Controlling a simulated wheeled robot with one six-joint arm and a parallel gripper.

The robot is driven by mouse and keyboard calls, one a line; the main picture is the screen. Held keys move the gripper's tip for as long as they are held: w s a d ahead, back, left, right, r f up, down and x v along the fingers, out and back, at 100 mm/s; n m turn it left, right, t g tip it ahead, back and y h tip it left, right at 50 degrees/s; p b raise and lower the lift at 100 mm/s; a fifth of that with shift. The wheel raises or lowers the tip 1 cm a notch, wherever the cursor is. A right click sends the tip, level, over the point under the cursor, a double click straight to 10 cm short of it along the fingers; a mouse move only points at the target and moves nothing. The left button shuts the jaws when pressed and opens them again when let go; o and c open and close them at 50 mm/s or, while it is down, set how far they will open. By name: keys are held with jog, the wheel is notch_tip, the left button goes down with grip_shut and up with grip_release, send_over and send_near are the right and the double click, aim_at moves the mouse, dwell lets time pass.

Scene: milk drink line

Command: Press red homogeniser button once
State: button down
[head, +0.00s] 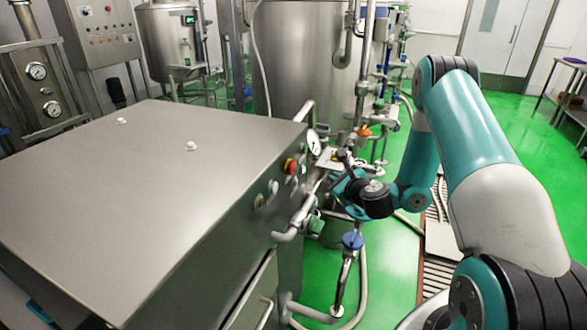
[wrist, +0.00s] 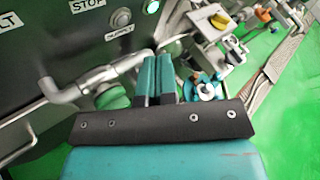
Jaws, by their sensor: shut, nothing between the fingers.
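The red button (head: 290,166) sits on the side panel of the steel homogeniser cabinet (head: 150,190), below and left of a round pressure gauge (head: 314,144). A lit green button (head: 303,169) is just right of it and also shows at the top of the wrist view (wrist: 152,7). The red button is not visible in the wrist view. My gripper (wrist: 156,65) is shut and empty, its two teal fingers side by side. It is in front of the panel, below the lit green button in the wrist view, and appears apart from the panel.
A steel pipe (wrist: 95,82) with an elbow crosses the panel close to my fingers. A silver button (wrist: 122,16) marked SUPPLY is above it. A yellow-handled fitting (wrist: 220,20) and an orange knob (wrist: 262,14) lie to the right. Green floor (head: 390,270) is open below.

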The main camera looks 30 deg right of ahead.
aim_at(292, 168)
jog(key=w+a+p, duration=0.5)
jog(key=w+p, duration=0.2)
jog(key=p, duration=0.5)
jog(key=shift+a, duration=0.25)
dwell(1.7)
jog(key=shift+w+a+p, duration=0.25)
jog(key=shift+w+p, duration=0.1)
jog(key=shift+p, duration=0.05)
